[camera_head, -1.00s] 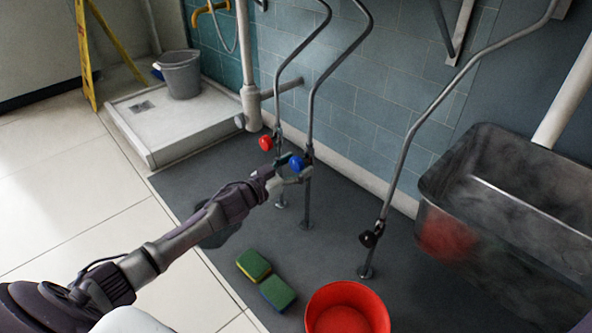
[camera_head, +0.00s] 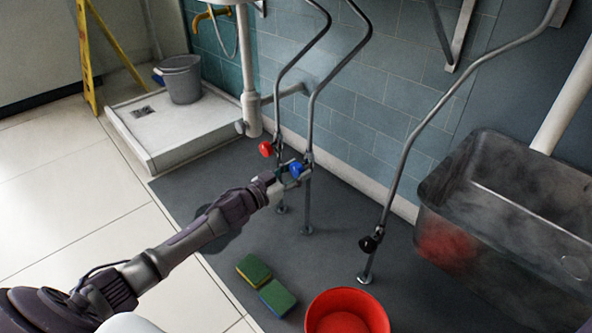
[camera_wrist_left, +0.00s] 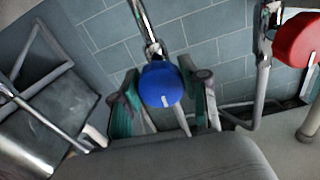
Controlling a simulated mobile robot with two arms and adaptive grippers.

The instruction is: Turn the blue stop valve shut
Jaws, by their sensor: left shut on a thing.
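The blue stop valve's round knob (camera_head: 296,169) sits on the right one of two close metal supply pipes. In the left wrist view the knob (camera_wrist_left: 161,84) fills the middle, with a short white mark low on its face. My left gripper (camera_head: 288,174) is at the knob, and its two fingers (camera_wrist_left: 161,97) stand on either side of it, shut on it. The fingers partly hide the valve body. My right gripper is not in view.
A red knob (camera_head: 266,149) is close by on the left pipe; a black valve (camera_head: 369,243) is on a separate pipe. Two green-yellow sponges (camera_head: 254,270) and a red bowl (camera_head: 346,293) are on the floor. A grey sink (camera_head: 560,205) stands right.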

